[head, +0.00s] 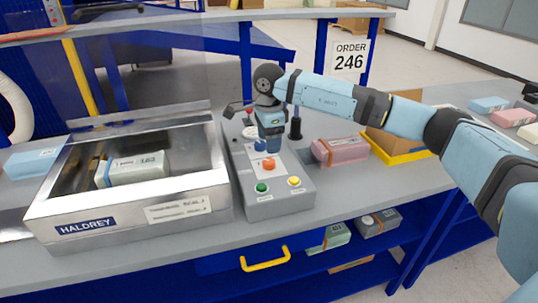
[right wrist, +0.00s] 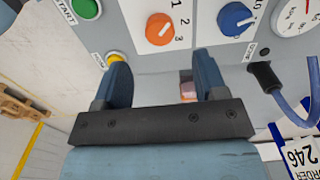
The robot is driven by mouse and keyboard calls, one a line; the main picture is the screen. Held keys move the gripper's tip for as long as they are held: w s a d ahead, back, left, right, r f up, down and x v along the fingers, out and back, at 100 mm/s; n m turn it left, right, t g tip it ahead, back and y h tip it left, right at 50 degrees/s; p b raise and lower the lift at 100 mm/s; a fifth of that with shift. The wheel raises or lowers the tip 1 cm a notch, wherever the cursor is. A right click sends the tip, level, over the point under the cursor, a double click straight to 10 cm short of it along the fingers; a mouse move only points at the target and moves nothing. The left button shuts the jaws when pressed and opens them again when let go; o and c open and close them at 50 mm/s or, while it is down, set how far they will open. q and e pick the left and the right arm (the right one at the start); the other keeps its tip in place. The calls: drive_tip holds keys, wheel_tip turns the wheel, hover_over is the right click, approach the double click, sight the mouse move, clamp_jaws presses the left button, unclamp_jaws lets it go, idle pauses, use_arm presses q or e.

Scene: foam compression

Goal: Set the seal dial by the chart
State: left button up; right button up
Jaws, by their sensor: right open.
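A grey control box (head: 265,200) stands on the bench beside the Haldrey chamber. It has an orange dial (head: 269,163) numbered 1 to 3 and a blue dial (head: 260,145). In the right wrist view the orange dial (right wrist: 160,29) has a white mark slanting up to the right, and the blue dial (right wrist: 236,19) is to its right. I cannot tell which is the seal dial. My right gripper (head: 270,147) hangs over the box; in the wrist view it (right wrist: 163,75) is open, empty and apart from both dials. A label plate (head: 178,209) is on the chamber front, too small to read.
The open steel chamber (head: 45,215) holds a wrapped pack (head: 138,170). A pink pack (head: 342,150) and a yellow-edged tray (head: 408,157) lie to the right. An order 246 sign (head: 349,56) stands behind.

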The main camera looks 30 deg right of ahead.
sight(269, 161)
wheel_tip(269, 161, up, 7)
drive_tip(key=shift+f, duration=0.2)
idle(0.6)
